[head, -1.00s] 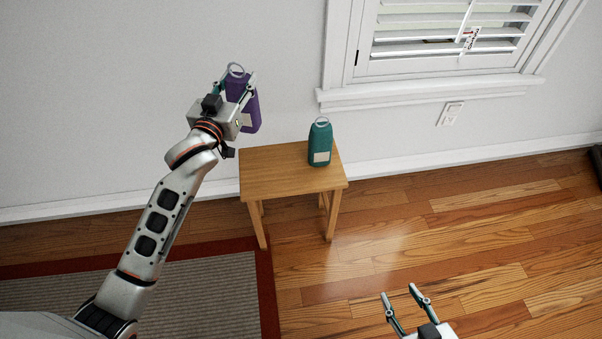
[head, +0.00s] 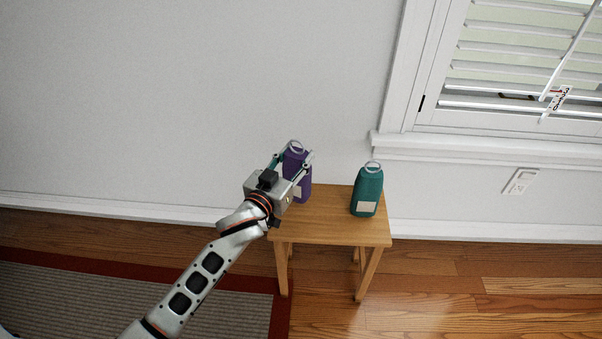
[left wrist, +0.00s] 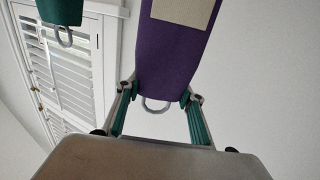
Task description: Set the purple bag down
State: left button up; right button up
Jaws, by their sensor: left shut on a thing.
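The purple bag (head: 305,187) has a pale label and a light ring on top. It is upright at the back left of the small wooden table (head: 325,229). I cannot tell whether its base touches the tabletop. My left gripper (head: 294,158) is shut on the bag near its top, with a finger on each side. In the left wrist view the purple bag (left wrist: 172,55) sits between the fingertips (left wrist: 158,90), its ring towards the palm. My right gripper is not in view.
A teal bag (head: 367,188) with a label and ring stands at the table's back right, a gap away from the purple one. The wall (head: 200,110) and window sill (head: 450,151) are close behind. The table's front is clear.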

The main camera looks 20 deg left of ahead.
pick_arm(q)
jog(key=shift+f, duration=0.65)
notch_tip(320, 180, down, 4)
jog(key=shift+f+b, duration=0.15)
jog(key=shift+b, duration=1)
jog(key=o, duration=1.2)
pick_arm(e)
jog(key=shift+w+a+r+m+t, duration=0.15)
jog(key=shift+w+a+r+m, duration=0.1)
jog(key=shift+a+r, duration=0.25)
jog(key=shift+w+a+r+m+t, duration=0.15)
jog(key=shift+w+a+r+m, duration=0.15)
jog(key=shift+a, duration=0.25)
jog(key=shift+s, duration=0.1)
pick_arm(q)
jog(key=s+a+p, duration=0.1)
jog(key=s+p, duration=0.1)
jog(key=s, duration=1)
jog(key=shift+a+r, duration=0.15)
jog(key=shift+r, duration=0.05)
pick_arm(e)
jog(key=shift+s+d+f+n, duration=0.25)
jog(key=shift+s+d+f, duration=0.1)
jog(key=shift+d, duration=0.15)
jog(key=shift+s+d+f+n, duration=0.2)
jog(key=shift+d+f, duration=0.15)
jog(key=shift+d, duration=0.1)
